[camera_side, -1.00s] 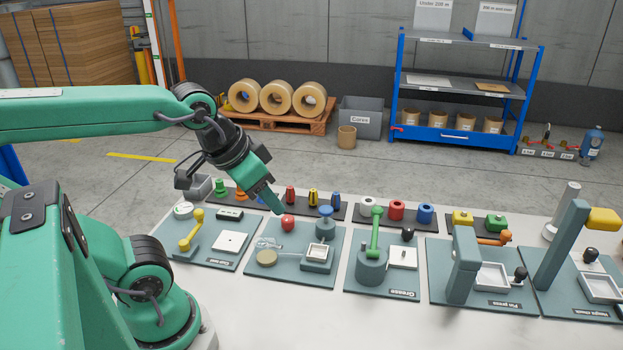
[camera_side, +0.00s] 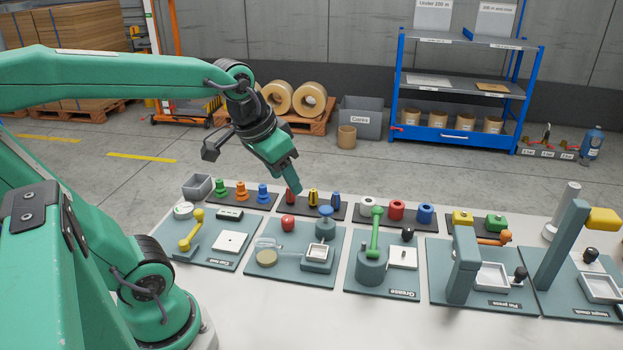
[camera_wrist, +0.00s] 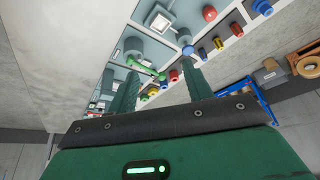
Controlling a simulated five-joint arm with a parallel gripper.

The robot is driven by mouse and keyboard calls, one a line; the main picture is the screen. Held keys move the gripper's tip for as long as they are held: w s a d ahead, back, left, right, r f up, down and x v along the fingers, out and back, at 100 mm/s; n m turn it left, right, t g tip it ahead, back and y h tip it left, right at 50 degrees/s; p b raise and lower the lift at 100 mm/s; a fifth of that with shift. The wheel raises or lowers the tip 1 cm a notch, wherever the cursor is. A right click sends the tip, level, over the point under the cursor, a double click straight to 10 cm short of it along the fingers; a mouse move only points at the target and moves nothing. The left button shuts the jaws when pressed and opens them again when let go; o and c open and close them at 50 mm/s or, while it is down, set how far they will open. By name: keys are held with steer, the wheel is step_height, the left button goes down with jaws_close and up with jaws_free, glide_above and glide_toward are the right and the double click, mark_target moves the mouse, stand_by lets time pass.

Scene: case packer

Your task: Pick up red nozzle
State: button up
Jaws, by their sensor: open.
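The red nozzle (camera_side: 291,198) stands upright at the left end of a dark strip, left of a yellow nozzle (camera_side: 313,198) and a blue nozzle (camera_side: 336,200). My gripper (camera_side: 295,187) points down toward the red nozzle in the side view and overlaps part of it. Whether they touch cannot be told there. In the wrist view my gripper (camera_wrist: 157,70) is open with nothing between its fingers. There the red nozzle (camera_wrist: 236,29) lies to the right of the right finger, outside the gap.
In front of the nozzle strip are a red ball knob (camera_side: 288,223) and a blue-topped post (camera_side: 325,222). Green, orange and blue parts (camera_side: 241,194) stand on a strip to the left.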

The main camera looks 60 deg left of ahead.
steer(key=w+a+n+g, duration=0.1)
steer(key=w+a, duration=0.5)
steer(key=w, duration=0.1)
steer(key=n+g, duration=0.2)
steer(key=g, duration=0.2)
glide_toward(290, 195)
steer(key=shift+w+a+h, duration=0.2)
steer(key=shift+a+h, duration=0.05)
steer(key=shift+h, duration=0.05)
steer(key=shift+a+f, duration=0.4)
steer(key=shift+f, duration=1.3)
steer(key=shift+f, duration=2.6)
